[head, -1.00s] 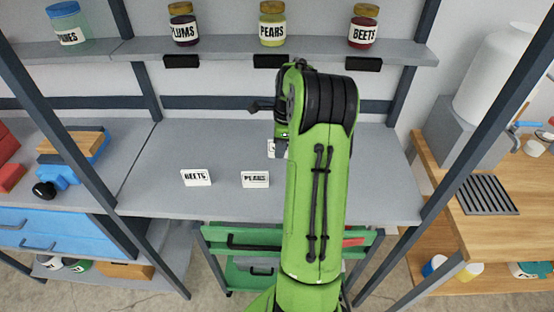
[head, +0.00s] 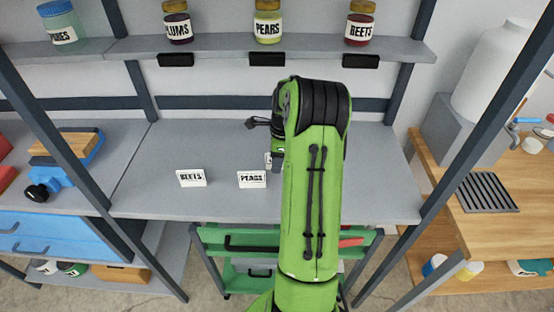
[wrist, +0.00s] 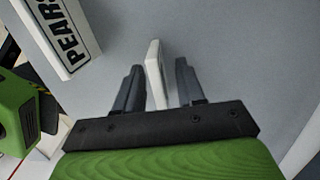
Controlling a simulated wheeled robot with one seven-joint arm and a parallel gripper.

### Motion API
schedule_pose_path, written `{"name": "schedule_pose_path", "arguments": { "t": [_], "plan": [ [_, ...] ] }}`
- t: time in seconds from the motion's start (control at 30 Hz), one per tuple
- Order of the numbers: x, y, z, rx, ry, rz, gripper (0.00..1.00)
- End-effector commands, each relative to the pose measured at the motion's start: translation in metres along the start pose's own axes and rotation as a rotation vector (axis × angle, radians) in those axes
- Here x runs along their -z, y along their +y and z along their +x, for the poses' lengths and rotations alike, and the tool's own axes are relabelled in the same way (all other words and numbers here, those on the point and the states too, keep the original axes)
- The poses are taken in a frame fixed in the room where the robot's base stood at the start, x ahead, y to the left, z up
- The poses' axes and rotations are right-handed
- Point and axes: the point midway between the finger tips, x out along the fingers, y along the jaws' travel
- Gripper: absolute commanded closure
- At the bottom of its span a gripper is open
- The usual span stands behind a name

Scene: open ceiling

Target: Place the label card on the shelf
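Two white label cards stand on the grey shelf board (head: 200,140) in the head view, BEETS (head: 191,178) and PEARS (head: 252,179). The PEARS card also shows at the upper left of the wrist view (wrist: 62,40). A third white card (wrist: 155,72) stands edge-on between the fingers of my gripper (wrist: 158,80) in the wrist view, its lettering not visible. Gaps show on both sides of it, so the gripper is open around it. In the head view my arm hides most of the gripper and this card.
The upper shelf (head: 220,46) holds jars of plums (head: 178,24), pears (head: 268,22) and beets (head: 360,25), with black holders (head: 267,60) along its front edge. Dark uprights flank the bay. A wooden counter (head: 440,170) stands at right. Green drawers (head: 250,240) sit below.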

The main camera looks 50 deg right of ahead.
Motion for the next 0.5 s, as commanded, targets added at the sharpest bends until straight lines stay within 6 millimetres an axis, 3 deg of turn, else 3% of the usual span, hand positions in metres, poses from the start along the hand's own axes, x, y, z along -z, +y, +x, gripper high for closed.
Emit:
{"name": "schedule_pose_path", "arguments": {
  "t": [0.17, 0.5],
  "plan": [
    [-0.001, -0.001, -0.013, 0.004, 0.000, 0.000, 0.61],
    [-0.001, -0.001, -0.101, 0.005, 0.000, 0.001, 0.61]
  ]
}}
